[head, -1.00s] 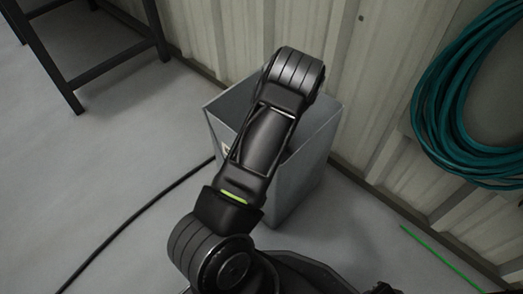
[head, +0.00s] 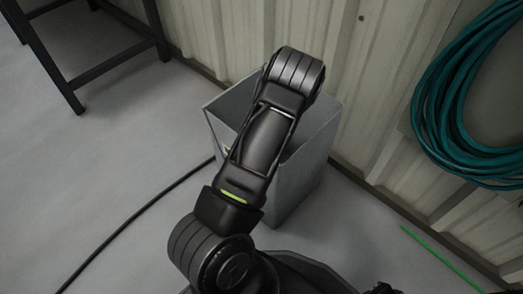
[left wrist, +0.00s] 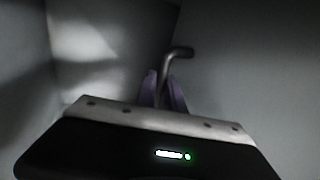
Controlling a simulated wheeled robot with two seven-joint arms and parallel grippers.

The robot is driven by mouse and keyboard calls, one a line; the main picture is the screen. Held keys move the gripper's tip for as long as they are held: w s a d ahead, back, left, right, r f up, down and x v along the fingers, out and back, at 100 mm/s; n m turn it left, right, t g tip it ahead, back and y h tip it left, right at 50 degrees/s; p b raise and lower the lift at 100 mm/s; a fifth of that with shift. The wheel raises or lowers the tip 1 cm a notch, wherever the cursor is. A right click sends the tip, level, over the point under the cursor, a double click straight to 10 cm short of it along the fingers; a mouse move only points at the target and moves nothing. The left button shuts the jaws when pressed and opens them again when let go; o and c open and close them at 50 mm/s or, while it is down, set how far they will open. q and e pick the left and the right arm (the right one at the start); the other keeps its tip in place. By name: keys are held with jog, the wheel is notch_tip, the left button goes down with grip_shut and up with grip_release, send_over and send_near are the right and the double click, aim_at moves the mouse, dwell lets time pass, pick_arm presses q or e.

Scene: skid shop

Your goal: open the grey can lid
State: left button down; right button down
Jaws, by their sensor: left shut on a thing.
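The grey can (head: 299,188) is a square box standing on the floor against the wall. Its top looks open in the head view, with inner wall showing on both sides of my left arm. I cannot make out the lid as a separate piece. My left arm reaches over the can and hides its middle; its gripper is hidden there. In the left wrist view the left gripper (left wrist: 163,82) has purple fingers close together around a bent metal bar (left wrist: 176,53). Grey walls surround it, and a dark area lies behind. My right gripper does not show.
A ribbed wall (head: 345,80) stands right behind the can. A teal hose coil (head: 440,110) hangs on it at right. A black cable (head: 130,222) runs along the floor to the can. A dark metal stand (head: 62,70) is at upper left.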

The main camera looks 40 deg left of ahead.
pick_arm(q)
jog(key=shift+s+d+f, duration=0.3)
jog(key=c, duration=1.6)
grip_release()
jog(key=shift+w, duration=0.1)
jog(key=shift+o, duration=0.7)
jog(key=shift+a+r, duration=0.1)
jog(key=shift+a, duration=0.05)
jog(key=shift+w, duration=0.1)
jog(key=p+v, duration=0.3)
jog(key=v, duration=0.4)
jog(key=shift+r, duration=0.4)
